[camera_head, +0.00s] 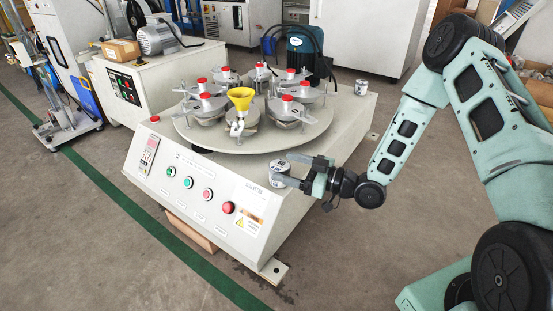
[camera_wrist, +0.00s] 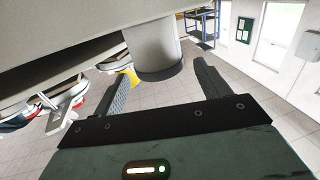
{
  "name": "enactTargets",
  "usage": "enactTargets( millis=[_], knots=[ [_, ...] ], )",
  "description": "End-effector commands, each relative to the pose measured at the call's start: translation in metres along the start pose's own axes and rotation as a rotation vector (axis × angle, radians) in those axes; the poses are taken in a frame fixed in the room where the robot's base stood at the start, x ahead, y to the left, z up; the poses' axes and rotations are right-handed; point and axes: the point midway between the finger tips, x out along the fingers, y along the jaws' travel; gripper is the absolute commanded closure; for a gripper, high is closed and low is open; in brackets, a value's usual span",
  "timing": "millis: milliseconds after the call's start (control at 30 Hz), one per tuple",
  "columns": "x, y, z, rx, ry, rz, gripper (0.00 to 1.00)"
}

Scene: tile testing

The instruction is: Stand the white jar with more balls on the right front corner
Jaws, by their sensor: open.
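One white jar (camera_head: 280,172) with dark markings is at the right front corner of the machine's top (camera_head: 345,125). It looks upright; whether its base rests on the top is unclear. My gripper (camera_head: 287,168) reaches in from the right with its fingers open, one on each side of this jar. In the wrist view the white jar (camera_wrist: 155,48) shows between the spread fingers (camera_wrist: 162,80), with a gap visible at the right finger. A second white jar (camera_head: 361,87) stands at the back right corner, away from my gripper. The balls are not visible in either jar.
A round turntable (camera_head: 190,128) with several red-knobbed clamped pots and a yellow funnel (camera_head: 240,98) fills the middle of the top, close behind the gripper. The front panel (camera_head: 195,190) has buttons. The right strip of the top between the jars looks clear.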

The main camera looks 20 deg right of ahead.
Motion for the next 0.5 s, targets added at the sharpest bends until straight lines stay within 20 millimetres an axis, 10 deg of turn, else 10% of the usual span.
enactTargets(
  millis=[500],
  knots=[
    [-0.070, 0.000, -0.001, 0.000, 0.000, 0.000, 0.25]
  ],
)
